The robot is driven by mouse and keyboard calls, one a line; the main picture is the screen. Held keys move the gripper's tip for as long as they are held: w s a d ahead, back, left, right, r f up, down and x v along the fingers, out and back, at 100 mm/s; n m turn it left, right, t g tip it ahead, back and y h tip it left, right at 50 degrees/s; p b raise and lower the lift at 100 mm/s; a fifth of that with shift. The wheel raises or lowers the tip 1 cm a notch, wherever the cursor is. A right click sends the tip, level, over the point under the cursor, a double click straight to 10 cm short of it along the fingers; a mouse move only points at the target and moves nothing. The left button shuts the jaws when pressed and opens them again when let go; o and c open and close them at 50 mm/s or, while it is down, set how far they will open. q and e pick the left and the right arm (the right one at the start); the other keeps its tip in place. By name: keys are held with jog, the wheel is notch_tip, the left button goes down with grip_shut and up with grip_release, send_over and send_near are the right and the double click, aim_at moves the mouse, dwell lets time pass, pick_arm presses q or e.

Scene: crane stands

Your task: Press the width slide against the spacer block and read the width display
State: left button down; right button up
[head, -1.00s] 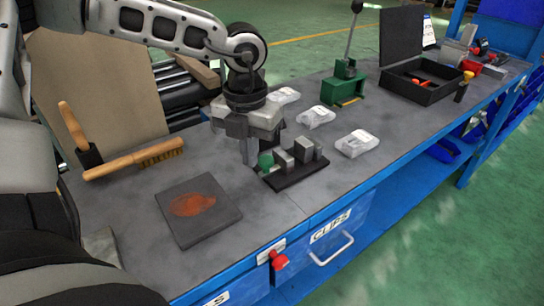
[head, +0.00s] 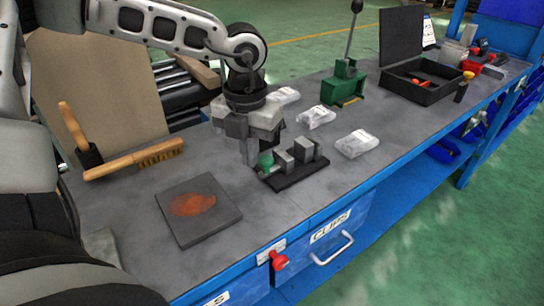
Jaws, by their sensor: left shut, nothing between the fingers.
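A small dark fixture (head: 294,178) lies on the grey bench top. It carries a green knob-like part (head: 265,161) at its left end and upright grey blocks (head: 302,151) to the right of it. I cannot tell for sure which block is the spacer and which is the width slide. My left gripper (head: 250,163) points down, shut and empty, just left of the green part; I cannot tell whether it touches it. No readable width display shows. My right gripper is out of view.
A dark plate with an orange stain (head: 198,209) lies in front. A wooden brush (head: 133,160) is at left. Several clear bags (head: 356,143) lie behind and right of the fixture. A green lever press (head: 344,82) and an open black case (head: 421,88) stand farther back.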

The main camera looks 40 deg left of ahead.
pick_arm(q)
jog(key=shift+f, duration=0.1)
jog(key=shift+f+b, duration=0.45)
jog(key=shift+b, duration=0.2)
jog(key=shift+f+b, duration=0.9)
jog(key=shift+b, duration=0.15)
jog(key=shift+w, duration=0.1)
jog(key=shift+w, duration=0.15)
